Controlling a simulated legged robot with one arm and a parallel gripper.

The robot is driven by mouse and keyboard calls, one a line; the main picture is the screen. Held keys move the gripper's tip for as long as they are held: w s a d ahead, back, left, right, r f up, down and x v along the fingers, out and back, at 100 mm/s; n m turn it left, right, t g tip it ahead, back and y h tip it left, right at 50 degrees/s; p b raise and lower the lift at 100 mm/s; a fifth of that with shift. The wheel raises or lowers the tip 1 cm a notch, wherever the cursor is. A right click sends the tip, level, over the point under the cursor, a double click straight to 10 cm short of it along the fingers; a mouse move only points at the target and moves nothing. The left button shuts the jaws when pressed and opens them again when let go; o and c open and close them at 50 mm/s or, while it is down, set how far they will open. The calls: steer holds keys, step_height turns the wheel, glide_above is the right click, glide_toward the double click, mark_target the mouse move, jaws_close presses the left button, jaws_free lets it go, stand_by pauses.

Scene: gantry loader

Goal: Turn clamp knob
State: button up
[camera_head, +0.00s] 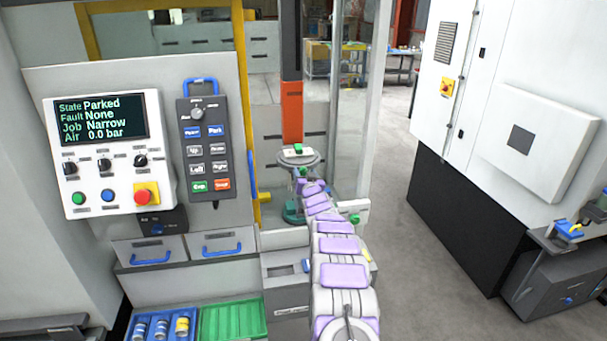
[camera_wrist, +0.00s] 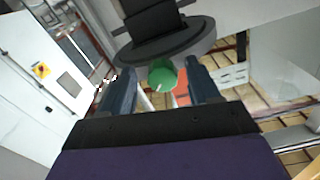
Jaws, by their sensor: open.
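A green clamp knob (camera_wrist: 163,75) with a small pale mark shows in the wrist view, below a dark round plate (camera_wrist: 165,42). My gripper (camera_wrist: 159,76) is open, its two dark blue fingers to the left and right of the knob. Gaps show beside the knob; I cannot tell whether either finger touches it. In the head view my arm reaches away to the gripper (camera_head: 304,178), just under the grey round plate (camera_head: 298,160). The knob is small and partly hidden by my arm there.
A control panel (camera_head: 107,150) and a dark button pendant (camera_head: 206,145) are at left. Below are drawers with blue handles (camera_head: 222,251), a blue tray (camera_head: 160,325) and a green tray (camera_head: 234,318). An orange column (camera_head: 292,112) stands behind the plate. Grey floor (camera_head: 425,265) is clear at right.

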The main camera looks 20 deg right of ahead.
steer(key=shift+w+r, duration=0.1)
steer(key=shift+w, duration=0.6)
steer(key=c, duration=1)
steer(key=shift+c, duration=0.2)
